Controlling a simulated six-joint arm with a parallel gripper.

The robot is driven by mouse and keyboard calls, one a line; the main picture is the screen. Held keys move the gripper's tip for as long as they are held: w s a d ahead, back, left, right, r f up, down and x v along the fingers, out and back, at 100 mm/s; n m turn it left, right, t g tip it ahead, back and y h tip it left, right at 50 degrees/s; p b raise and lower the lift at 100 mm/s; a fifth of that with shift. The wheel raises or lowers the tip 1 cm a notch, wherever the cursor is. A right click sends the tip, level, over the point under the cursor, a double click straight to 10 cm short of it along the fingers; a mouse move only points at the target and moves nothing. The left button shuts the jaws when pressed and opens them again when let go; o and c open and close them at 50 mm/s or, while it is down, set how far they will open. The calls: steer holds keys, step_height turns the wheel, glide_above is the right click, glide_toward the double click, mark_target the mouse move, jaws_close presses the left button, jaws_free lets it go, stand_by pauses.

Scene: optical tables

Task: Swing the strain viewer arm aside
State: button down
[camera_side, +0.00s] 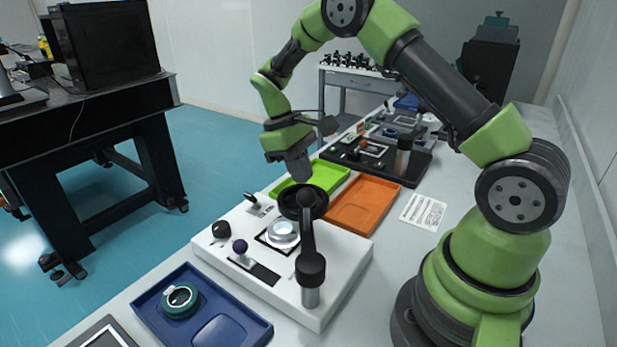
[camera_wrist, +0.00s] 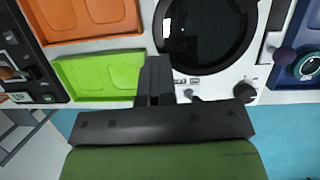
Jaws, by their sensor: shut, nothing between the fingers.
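The strain viewer is a white base (camera_side: 340,262) with a black-capped post (camera_side: 311,278) near its front right corner. A black arm (camera_side: 307,237) runs from the post to a round black viewer head (camera_side: 315,207). In the wrist view the head is a large black ring with dark glass (camera_wrist: 208,40). The lit round stage (camera_side: 283,231) shows below and left of the head in the side view. My gripper (camera_wrist: 156,64) is shut and empty, its fingertips beside the ring's left rim in the wrist view. In the side view my gripper (camera_side: 301,176) is just above the head; contact is unclear.
A green tray (camera_side: 330,178) and an orange tray (camera_side: 362,203) lie behind the base. A blue tray (camera_side: 237,324) with a teal-rimmed round part (camera_side: 180,300) lies in front. A purple-knobbed lever (camera_side: 240,247) and black knob (camera_side: 221,229) stand on the base. A printed card (camera_side: 423,211) lies right.

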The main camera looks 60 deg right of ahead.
steer(key=shift+s+a+f+g, duration=0.2)
steer(key=shift+s+a, duration=0.1)
steer(key=shift+s, duration=0.35)
steer(key=shift+s+a+f+g, duration=0.1)
steer(key=shift+s+a+g, duration=0.15)
steer(key=shift+s, duration=0.4)
steer(key=shift+w+a, duration=0.1)
stand_by(0.5)
steer(key=w+a+r, duration=0.2)
steer(key=w+r, duration=0.6)
steer(key=r, duration=0.2)
steer(key=a+n+t+h, duration=0.3)
steer(key=a+n, duration=0.9)
steer(key=a, duration=0.4)
steer(key=x, duration=1)
steer(key=shift+f, duration=0.35)
steer(key=shift+s+d+r, duration=0.1)
steer(key=shift+s+d, duration=0.15)
steer(key=shift+d, duration=0.35)
steer(key=shift+s+d, duration=0.3)
steer(key=shift+d, duration=0.3)
steer(key=shift+s+d+r, duration=0.1)
steer(key=shift+s+d, duration=0.15)
steer(key=shift+d, duration=0.35)
